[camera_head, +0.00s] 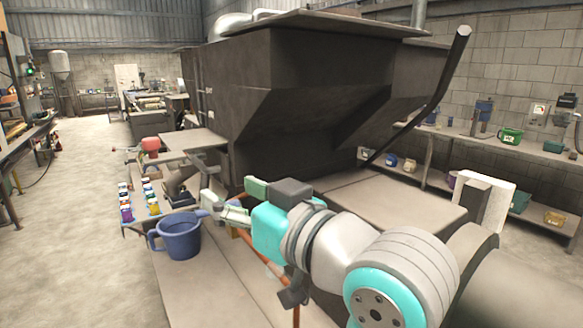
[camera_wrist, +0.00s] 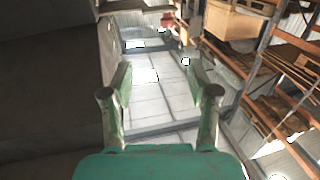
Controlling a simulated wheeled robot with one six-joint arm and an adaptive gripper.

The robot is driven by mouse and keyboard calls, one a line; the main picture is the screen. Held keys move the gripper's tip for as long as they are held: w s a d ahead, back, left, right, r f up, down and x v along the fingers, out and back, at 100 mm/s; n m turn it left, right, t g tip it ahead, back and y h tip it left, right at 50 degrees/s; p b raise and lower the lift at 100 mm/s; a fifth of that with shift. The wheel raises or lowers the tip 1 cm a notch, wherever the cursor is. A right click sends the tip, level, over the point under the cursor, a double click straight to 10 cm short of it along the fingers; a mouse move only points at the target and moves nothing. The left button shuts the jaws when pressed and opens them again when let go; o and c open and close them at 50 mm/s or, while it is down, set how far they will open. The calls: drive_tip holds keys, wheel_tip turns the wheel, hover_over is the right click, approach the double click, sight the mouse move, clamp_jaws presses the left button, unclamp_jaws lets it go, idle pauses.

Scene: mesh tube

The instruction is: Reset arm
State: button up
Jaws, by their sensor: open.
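My gripper (camera_head: 225,205) is raised at the middle of the head view, at the end of my white and teal arm. In that view its tips lie close to the rim of a blue jug (camera_head: 179,236), but I cannot tell the depth between them. In the wrist view my gripper (camera_wrist: 158,92) shows two green fingers spread apart with nothing between them. The jug has a spout and a handle and stands upright on a grey bench top (camera_head: 205,287). The wrist view does not show the jug.
A large dark hopper-like machine (camera_head: 325,95) fills the space behind my arm. A small rack of colored bottles (camera_head: 140,200) and a red pot (camera_head: 150,146) stand beyond the jug. A wall shelf (camera_head: 465,145) holds a green mug (camera_head: 511,135). The floor (camera_head: 75,240) at left is clear.

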drive_tip(key=d+f+m+t+h, duration=0.1)
drive_tip(key=d+f+m+h, duration=0.3)
drive_tip(key=f, duration=0.9)
drive_tip(key=d+f+m+t+h, duration=0.15)
drive_tip(key=d+f, duration=0.45)
drive_tip(key=f, duration=0.7)
drive_tip(key=s+d+f+m+h, duration=0.2)
drive_tip(key=s+d+f, duration=0.25)
drive_tip(key=f, duration=0.25)
drive_tip(key=s+d+f+m+h, duration=0.1)
drive_tip(key=s+d+f+h, duration=0.1)
drive_tip(key=s+d+f, duration=0.4)
drive_tip(key=s+d+f+h, duration=0.1)
drive_tip(key=s+d+f, duration=0.1)
drive_tip(key=s, duration=1.1)
drive_tip(key=s+d+f+h, duration=0.2)
drive_tip(key=s+d+f, duration=0.1)
drive_tip(key=s, duration=1)
drive_tip(key=shift+s+f, duration=0.4)
drive_tip(key=shift+f, duration=0.45)
drive_tip(key=shift+h, duration=0.25)
